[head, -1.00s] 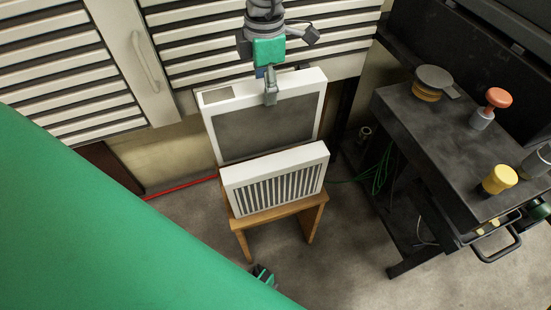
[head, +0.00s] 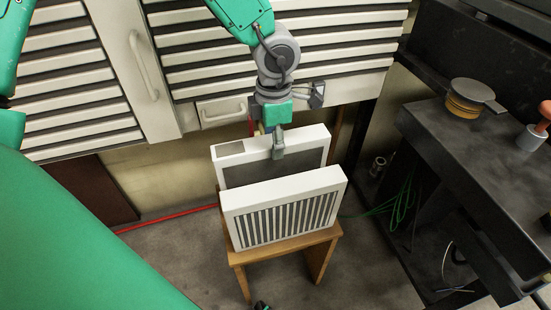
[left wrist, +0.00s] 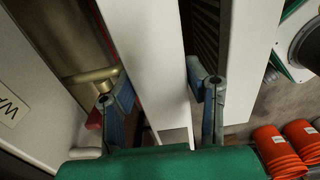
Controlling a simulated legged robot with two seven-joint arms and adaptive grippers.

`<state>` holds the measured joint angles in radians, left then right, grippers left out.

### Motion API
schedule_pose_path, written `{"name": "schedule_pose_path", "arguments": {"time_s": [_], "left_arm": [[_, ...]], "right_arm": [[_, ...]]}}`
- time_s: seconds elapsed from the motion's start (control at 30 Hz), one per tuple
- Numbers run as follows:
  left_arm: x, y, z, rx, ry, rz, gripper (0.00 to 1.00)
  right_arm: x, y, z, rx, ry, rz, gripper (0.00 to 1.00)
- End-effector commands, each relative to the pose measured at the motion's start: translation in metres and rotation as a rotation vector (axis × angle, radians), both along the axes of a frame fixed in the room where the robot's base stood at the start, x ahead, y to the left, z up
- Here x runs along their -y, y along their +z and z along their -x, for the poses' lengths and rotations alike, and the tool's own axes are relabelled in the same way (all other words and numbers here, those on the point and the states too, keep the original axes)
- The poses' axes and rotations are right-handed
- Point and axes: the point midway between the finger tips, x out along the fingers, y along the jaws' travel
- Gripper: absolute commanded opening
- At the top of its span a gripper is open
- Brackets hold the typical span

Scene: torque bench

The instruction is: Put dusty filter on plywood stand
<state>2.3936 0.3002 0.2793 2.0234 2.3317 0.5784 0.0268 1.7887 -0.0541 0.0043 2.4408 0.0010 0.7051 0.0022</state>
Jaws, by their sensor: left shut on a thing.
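The dusty filter (head: 241,171), a white-framed panel with a dark grey face, stands nearly upright at the middle of the head view. My left gripper (head: 278,142) is shut on its top edge from above. In the left wrist view its white frame (left wrist: 150,60) runs between the two fingers (left wrist: 160,95). A second white filter (head: 285,208) with a striped face stands in front, on the plywood stand (head: 285,246). It hides the dusty filter's lower part, so I cannot tell whether that touches the stand. My right gripper is not seen.
A louvred white cabinet (head: 160,95) is close behind my left gripper. A dark bench (head: 465,150) with a round-topped tool (head: 467,97) stands at the right. A red cable (head: 165,220) and green cables (head: 400,200) lie near the floor. Orange cylinders (left wrist: 280,150) show in the left wrist view.

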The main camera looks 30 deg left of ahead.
Motion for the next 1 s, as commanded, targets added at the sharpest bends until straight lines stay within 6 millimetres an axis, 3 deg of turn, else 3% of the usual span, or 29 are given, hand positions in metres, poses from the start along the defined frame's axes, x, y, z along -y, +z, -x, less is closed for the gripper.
{"name": "schedule_pose_path", "arguments": {"time_s": [0.27,0.63,0.67,0.7,1.0], "left_arm": [[0.004,-0.035,0.0,-0.001,0.001,-0.008,0.0],[0.002,-0.038,0.0,-0.001,0.001,-0.002,0.0],[0.002,-0.038,0.0,-0.001,0.001,-0.002,0.48],[0.001,-0.038,0.0,0.0,0.001,-0.001,0.62],[0.002,-0.038,0.0,-0.001,0.001,-0.005,0.62]], "right_arm": [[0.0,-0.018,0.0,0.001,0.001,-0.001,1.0],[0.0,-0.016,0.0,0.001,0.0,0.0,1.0],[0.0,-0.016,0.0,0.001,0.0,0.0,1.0],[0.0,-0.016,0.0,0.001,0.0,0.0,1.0],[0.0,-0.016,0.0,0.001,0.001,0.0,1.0]]}}
